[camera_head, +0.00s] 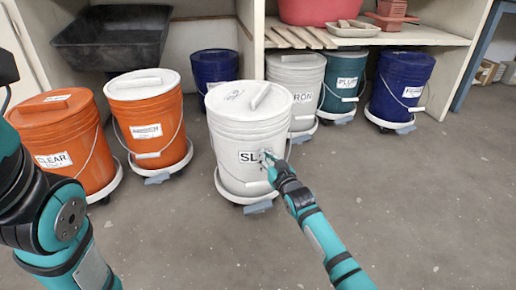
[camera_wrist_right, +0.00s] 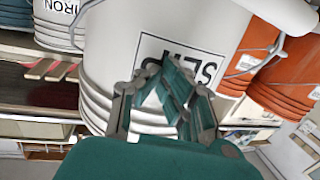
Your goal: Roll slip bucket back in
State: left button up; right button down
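The slip bucket (camera_head: 248,125) is white and lidded, with a label partly covered by my gripper. It stands upright on a low white wheeled dolly (camera_head: 232,195), forward of its neighbours. In the right wrist view the bucket wall (camera_wrist_right: 110,50) and its label (camera_wrist_right: 180,62) fill the middle, close in front of the fingers. My right gripper (camera_head: 268,158) is at the front of the bucket, over the label's right end. Its fingers (camera_wrist_right: 165,75) look drawn together with nothing between them; exact contact is unclear. My left arm is at the left, its gripper out of view.
Orange buckets (camera_head: 148,115) (camera_head: 70,140) stand left. A blue bucket (camera_head: 214,70) is behind, under the shelf. The IRON bucket (camera_head: 297,85), a teal bucket (camera_head: 343,82) and another blue bucket (camera_head: 401,85) stand right. A shelf post (camera_head: 252,35) rises behind. The floor (camera_head: 430,210) at front right is clear.

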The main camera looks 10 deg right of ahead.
jog(key=b+x, duration=0.2)
jog(key=x, duration=0.1)
jog(key=shift+w+f, duration=0.1)
jog(key=shift+f, duration=0.05)
jog(key=b+x, duration=0.3)
jog(key=shift+w+a+b, duration=0.1)
jog(key=shift+w+b, duration=0.1)
jog(key=shift+b, duration=0.1)
jog(key=shift+w+a+r+b, duration=0.1)
jog(key=shift+w+r+b, duration=0.15)
jog(key=shift+w+b, duration=0.15)
jog(key=shift+s+r+p, duration=0.15)
jog(key=shift+p, duration=0.4)
jog(key=p+v, duration=0.7)
jog(key=p, duration=0.2)
jog(key=shift+s+f+p, duration=0.3)
jog(key=shift+p, duration=0.05)
